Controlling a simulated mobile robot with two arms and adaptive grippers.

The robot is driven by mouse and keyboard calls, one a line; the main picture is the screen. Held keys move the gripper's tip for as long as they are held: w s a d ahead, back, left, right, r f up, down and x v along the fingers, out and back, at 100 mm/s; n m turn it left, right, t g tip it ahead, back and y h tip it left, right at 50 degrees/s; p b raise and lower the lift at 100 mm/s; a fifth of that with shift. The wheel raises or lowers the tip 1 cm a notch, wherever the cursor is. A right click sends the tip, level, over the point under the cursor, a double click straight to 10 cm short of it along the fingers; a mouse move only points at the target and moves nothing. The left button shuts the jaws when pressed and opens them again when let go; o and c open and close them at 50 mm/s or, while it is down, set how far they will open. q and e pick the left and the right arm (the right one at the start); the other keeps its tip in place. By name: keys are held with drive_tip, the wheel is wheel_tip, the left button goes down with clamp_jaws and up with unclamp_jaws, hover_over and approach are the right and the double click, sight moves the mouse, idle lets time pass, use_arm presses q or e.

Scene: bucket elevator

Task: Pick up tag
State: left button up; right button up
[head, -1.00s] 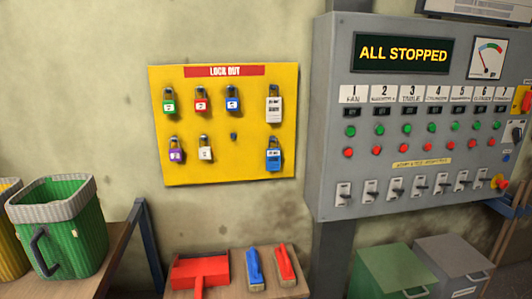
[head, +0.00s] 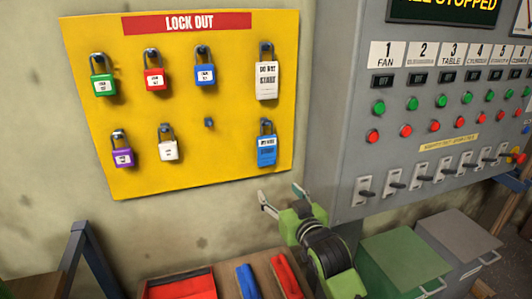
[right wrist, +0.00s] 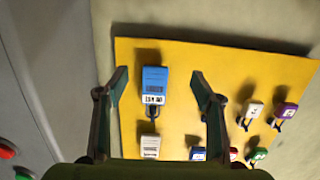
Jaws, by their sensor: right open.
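Two tags hang on the right side of the yellow lock out board (head: 225,90): a white tag (head: 267,82) at the top and a blue tag (head: 267,152) below it. My right gripper (head: 281,194) is open and empty, just below the blue tag and near the board's lower right corner. In the right wrist view the board appears turned over. There the blue tag (right wrist: 154,84) shows between the two open fingers (right wrist: 160,78), apart from both, and the white tag (right wrist: 150,146) is lower down. My left gripper is out of view.
Several padlocks, including a purple one (head: 122,157) and a white one (head: 168,150), hang on the board. The grey control panel (head: 345,110) stands close on the right. Below are a red dustpan (head: 180,288), brushes and a green box (head: 400,265).

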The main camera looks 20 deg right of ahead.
drive_tip(key=t, duration=0.2)
approach(267, 149)
drive_tip(key=w, duration=0.1)
drive_tip(key=w+p, duration=0.1)
drive_tip(key=w, duration=0.3)
drive_tip(key=shift+a+r, duration=0.2)
drive_tip(key=shift+r, duration=0.15)
drive_tip(key=w+p, duration=0.1)
drive_tip(key=w, duration=0.3)
drive_tip(key=shift+d+p, duration=0.15)
drive_tip(key=shift+p, duration=0.25)
drive_tip(key=shift+w+f, duration=0.15)
drive_tip(key=shift+w, duration=0.45)
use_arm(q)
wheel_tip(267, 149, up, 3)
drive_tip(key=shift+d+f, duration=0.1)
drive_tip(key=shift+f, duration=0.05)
use_arm(e)
drive_tip(key=c, duration=1.2)
